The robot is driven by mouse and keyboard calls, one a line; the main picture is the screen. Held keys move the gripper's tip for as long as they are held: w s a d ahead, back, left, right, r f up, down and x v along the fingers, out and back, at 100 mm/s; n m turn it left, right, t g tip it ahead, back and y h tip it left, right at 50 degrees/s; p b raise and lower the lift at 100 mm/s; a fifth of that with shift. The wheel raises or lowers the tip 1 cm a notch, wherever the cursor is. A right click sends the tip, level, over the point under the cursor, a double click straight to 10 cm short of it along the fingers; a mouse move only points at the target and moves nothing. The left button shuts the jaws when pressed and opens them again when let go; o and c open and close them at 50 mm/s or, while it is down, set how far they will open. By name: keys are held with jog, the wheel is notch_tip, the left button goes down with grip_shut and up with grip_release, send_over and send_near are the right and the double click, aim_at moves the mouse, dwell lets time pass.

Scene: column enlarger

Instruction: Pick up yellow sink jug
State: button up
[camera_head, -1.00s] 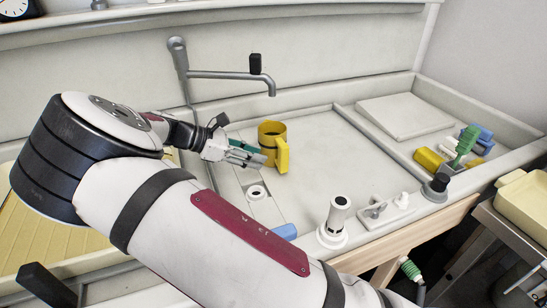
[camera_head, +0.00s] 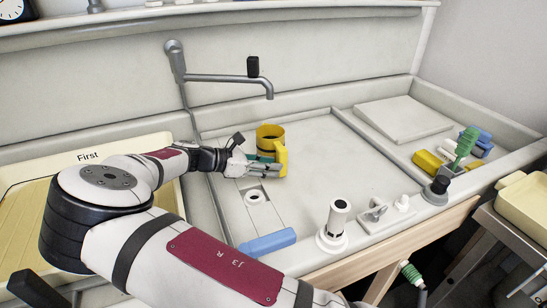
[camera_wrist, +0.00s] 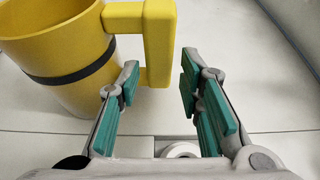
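The yellow sink jug (camera_head: 270,133) stands upright in the sink, below and right of the tap. It has a dark band around its body, and its handle points toward the front right. In the wrist view the jug (camera_wrist: 60,40) fills the upper left, with its handle (camera_wrist: 160,45) just ahead of the fingertips. My gripper (camera_head: 268,166) is beside the jug at its handle side. In the wrist view my gripper (camera_wrist: 158,85) is open, its green-padded fingers on either side of the handle's lower end. Nothing is visibly clamped between the pads.
The tap (camera_head: 225,78) arches over the sink behind the jug. A white ring-shaped fitting (camera_head: 254,197) lies in front of my gripper. A blue object (camera_head: 267,243) lies near the front edge. The sink floor (camera_head: 335,165) right of the jug is clear.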

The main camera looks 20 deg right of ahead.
jog(key=x, duration=0.4)
jog(key=shift+w+d+f, duration=0.1)
jog(key=shift+d+f, duration=0.1)
jog(key=shift+f, duration=0.05)
grip_shut()
